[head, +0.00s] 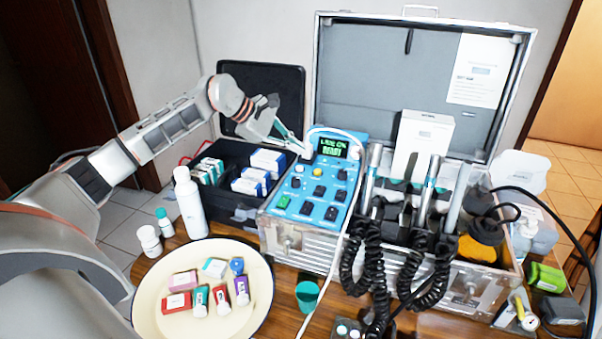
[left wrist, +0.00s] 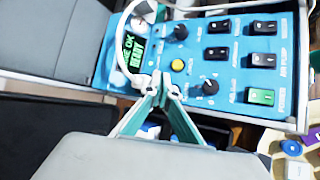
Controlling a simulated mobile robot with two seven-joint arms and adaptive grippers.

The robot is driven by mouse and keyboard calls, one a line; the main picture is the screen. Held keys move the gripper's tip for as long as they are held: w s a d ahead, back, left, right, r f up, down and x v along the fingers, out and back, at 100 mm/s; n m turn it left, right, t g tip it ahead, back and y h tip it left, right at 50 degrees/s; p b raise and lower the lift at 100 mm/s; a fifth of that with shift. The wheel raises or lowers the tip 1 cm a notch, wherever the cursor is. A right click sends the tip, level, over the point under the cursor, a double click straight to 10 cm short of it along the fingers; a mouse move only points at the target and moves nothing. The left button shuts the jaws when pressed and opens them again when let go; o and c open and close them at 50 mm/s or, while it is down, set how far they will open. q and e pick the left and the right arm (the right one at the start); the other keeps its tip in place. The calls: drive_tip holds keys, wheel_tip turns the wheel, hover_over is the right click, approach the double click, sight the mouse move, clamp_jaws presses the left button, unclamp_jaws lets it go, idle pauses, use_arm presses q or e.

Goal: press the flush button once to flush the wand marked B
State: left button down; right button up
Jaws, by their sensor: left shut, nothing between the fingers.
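The blue control panel (head: 312,205) has a lit green display (head: 333,148), knobs, rocker switches and a yellow button (head: 317,171); the yellow button also shows in the left wrist view (left wrist: 177,65). I cannot read which control is the flush button. My left gripper (head: 303,151) is shut and empty at the panel's upper left edge. In the left wrist view its fingertips (left wrist: 164,86) are close to the yellow button, apart from it in the picture; contact with the panel cannot be told. Several wands, one of them silver (head: 430,178), stand in the case; the B mark is not readable.
A white hose (head: 352,200) loops over the panel near the fingertips. Black coiled cords (head: 367,275) hang in front of the metal case (head: 300,243). A black box (head: 220,195) with cartons, a white bottle (head: 190,205) and a cream basin (head: 150,300) are left of it.

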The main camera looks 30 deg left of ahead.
sight(297, 168)
use_arm(q)
wheel_tip(297, 168, down, 3)
drive_tip(key=shift+w+r+b, duration=0.1)
drive_tip(key=shift+r+b, duration=0.1)
drive_tip(key=shift+b, duration=0.15)
drive_tip(key=shift+f, duration=0.35)
drive_tip(key=shift+r, duration=0.1)
use_arm(e)
drive_tip(key=shift+w+d+r+t, duration=0.1)
drive_tip(key=shift+w+d+t, duration=0.1)
drive_tip(key=shift+w, duration=0.25)
drive_tip(key=shift+w+d+r+t, duration=0.1)
drive_tip(key=shift+w+d, duration=0.05)
drive_tip(key=shift+w, duration=0.3)
drive_tip(key=shift+s+a+f, duration=0.1)
drive_tip(key=shift+a+f, duration=0.05)
drive_tip(key=shift+s+f, duration=0.25)
drive_tip(key=shift+s, duration=0.25)
drive_tip(key=shift+w+r, duration=0.1)
drive_tip(key=shift+w, duration=0.1)
